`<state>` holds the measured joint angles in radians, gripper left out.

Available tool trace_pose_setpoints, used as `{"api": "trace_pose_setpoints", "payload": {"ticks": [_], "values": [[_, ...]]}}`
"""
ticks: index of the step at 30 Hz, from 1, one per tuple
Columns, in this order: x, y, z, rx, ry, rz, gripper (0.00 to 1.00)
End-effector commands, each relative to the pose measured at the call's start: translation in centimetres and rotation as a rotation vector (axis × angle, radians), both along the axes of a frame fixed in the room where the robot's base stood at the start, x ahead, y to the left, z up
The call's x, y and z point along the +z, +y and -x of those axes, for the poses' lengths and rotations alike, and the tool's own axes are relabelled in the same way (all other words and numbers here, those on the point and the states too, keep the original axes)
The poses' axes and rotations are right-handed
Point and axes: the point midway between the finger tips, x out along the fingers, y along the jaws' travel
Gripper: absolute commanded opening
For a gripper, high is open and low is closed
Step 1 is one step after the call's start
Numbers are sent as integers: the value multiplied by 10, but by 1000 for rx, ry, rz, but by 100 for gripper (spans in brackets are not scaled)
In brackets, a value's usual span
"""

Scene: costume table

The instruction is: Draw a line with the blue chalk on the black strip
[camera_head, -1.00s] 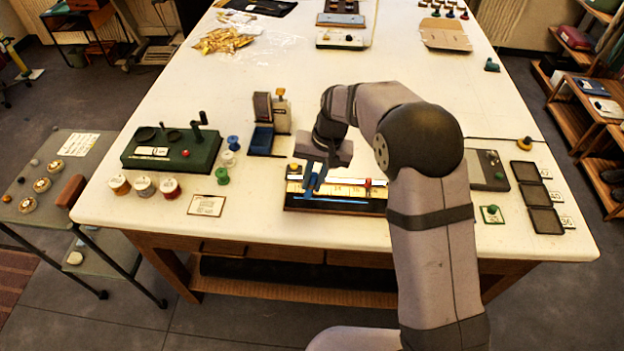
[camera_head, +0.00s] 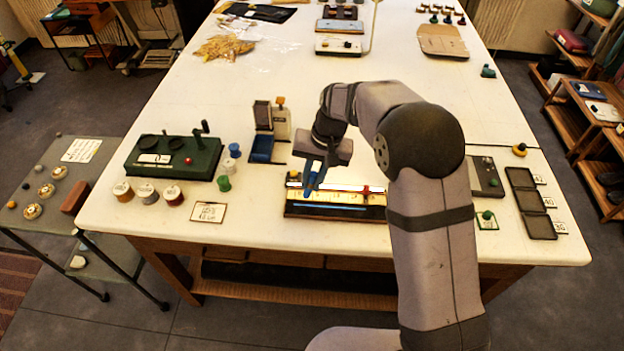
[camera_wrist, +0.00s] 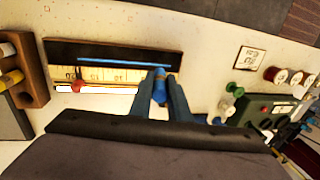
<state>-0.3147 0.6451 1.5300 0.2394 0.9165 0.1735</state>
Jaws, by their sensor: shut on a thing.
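The black strip (camera_head: 335,214) lies at the near edge of a flat board on the white table; it also shows in the wrist view (camera_wrist: 110,48). A long blue line (camera_wrist: 120,62) runs along much of the strip. My gripper (camera_wrist: 161,86) is shut on the blue chalk (camera_wrist: 160,88), a short blue stick between its fingers. In the head view my gripper (camera_head: 312,180) is over the left part of the board, on the far side of the strip. The chalk tip appears beside the line's end in the wrist view; whether it touches the board I cannot tell.
A yellow numbered scale (camera_wrist: 105,74) and a red knob (camera_wrist: 78,86) lie beside the strip. A green box (camera_head: 172,157), several thread spools (camera_head: 148,194) and a card (camera_head: 208,212) stand left. Dark pads (camera_head: 530,202) lie right. The front table edge is close.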

Motion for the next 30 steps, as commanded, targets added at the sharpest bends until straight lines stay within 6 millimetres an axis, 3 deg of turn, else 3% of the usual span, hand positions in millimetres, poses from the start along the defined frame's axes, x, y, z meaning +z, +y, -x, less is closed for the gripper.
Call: {"api": "trace_pose_setpoints", "payload": {"ticks": [12, 30], "values": [[23, 0, 0, 0, -1, 0, 0], [23, 0, 0, 13, -1, 0, 0]]}}
